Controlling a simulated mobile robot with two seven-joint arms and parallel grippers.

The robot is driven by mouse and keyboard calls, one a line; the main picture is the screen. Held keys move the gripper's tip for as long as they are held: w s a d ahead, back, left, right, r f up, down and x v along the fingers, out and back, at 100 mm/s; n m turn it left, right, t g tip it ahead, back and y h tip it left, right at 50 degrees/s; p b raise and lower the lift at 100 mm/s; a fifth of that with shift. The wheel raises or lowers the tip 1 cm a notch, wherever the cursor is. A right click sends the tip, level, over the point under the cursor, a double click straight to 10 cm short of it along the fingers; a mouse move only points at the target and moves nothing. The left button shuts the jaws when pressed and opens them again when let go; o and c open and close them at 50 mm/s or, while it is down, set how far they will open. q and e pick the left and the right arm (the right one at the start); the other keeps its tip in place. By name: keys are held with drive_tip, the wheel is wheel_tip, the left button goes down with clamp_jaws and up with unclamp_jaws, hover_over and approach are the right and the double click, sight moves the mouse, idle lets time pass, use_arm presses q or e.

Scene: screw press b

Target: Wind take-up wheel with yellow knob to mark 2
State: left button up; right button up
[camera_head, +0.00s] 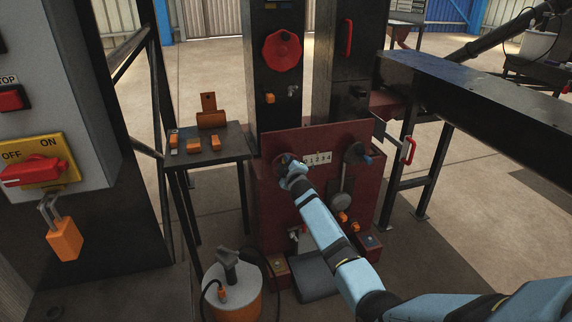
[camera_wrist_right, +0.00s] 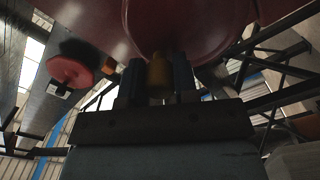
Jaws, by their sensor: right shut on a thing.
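In the right wrist view the yellow knob (camera_wrist_right: 160,72) sits between the two dark fingers of my right gripper (camera_wrist_right: 158,82), which is shut on it. The knob stands out from a dark red round wheel (camera_wrist_right: 195,28). In the head view my right gripper (camera_head: 289,166) is at the left part of the red machine front (camera_head: 275,190) and hides the knob and most of the wheel. A white number plate (camera_head: 318,158) with marks up to 4 sits just right of the gripper. I cannot tell which mark is indicated. My left gripper is not in view.
A dark crank-like part (camera_head: 355,153) and a red-handled lever (camera_head: 409,150) are to the right. A small table (camera_head: 222,156) with orange blocks stands left. An orange-sided drum (camera_head: 237,306) stands on the floor below. A red handwheel (camera_head: 281,50) is above.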

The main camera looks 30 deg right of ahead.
drive_tip(key=o, duration=0.9)
drive_tip(key=shift+s, duration=0.1)
drive_tip(key=shift+s, duration=0.25)
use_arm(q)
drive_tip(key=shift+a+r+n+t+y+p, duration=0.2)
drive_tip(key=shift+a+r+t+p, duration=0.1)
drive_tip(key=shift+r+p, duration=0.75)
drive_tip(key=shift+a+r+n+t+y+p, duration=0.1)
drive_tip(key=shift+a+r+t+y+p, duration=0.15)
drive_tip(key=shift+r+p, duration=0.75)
use_arm(e)
drive_tip(key=shift+p+v, duration=0.35)
drive_tip(key=shift+v, duration=6.3)
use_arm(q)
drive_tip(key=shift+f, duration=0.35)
use_arm(e)
drive_tip(key=shift+f, duration=0.1)
